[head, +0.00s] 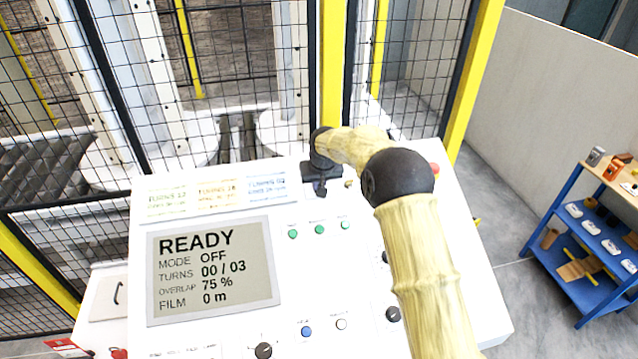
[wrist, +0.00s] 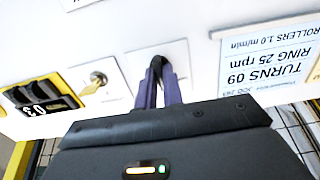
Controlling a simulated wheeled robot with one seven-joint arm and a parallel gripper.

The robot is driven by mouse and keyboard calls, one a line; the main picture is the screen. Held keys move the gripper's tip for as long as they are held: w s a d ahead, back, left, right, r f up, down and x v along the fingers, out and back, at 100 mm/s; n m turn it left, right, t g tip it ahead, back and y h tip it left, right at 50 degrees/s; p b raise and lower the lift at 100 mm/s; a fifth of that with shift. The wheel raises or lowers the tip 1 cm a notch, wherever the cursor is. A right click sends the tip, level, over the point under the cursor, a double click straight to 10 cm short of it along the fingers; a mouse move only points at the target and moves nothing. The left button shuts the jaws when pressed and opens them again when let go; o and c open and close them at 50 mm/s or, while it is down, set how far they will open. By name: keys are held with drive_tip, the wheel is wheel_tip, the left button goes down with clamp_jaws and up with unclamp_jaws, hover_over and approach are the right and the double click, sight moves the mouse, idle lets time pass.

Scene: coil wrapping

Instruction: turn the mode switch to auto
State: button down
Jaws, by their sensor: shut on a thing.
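The white control console (head: 290,270) stands in front of me. Its screen (head: 212,268) reads READY, MODE OFF, TURNS 00 / 03. My gripper (head: 321,186) is at the console's upper part, just right of the blue-text label card. In the wrist view my gripper (wrist: 160,66) has its two purple fingers closed together on a small dark knob, which I take as the mode switch, at a pale square plate (wrist: 138,62). The fingers hide most of the knob, so its pointing direction cannot be read. In the head view the gripper hides the switch.
A red button (head: 434,170), several green buttons and dark knobs are on the console. Mesh fencing (head: 240,60) stands behind. A blue shelf (head: 590,240) is at right.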

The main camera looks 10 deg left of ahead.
drive_tip(key=shift+m+b, duration=0.35)
drive_tip(key=shift+m, duration=0.05)
drive_tip(key=m+b, duration=0.2)
drive_tip(key=m, duration=0.1)
drive_tip(key=shift+d+f, duration=0.1)
drive_tip(key=shift+f, duration=0.05)
drive_tip(key=shift+d+m+b, duration=0.1)
drive_tip(key=shift+m+b, duration=1.05)
drive_tip(key=shift+m, duration=1.45)
drive_tip(key=shift+r, duration=0.2)
drive_tip(key=c, duration=1.5)
unclamp_jaws()
drive_tip(key=shift+w, duration=0.1)
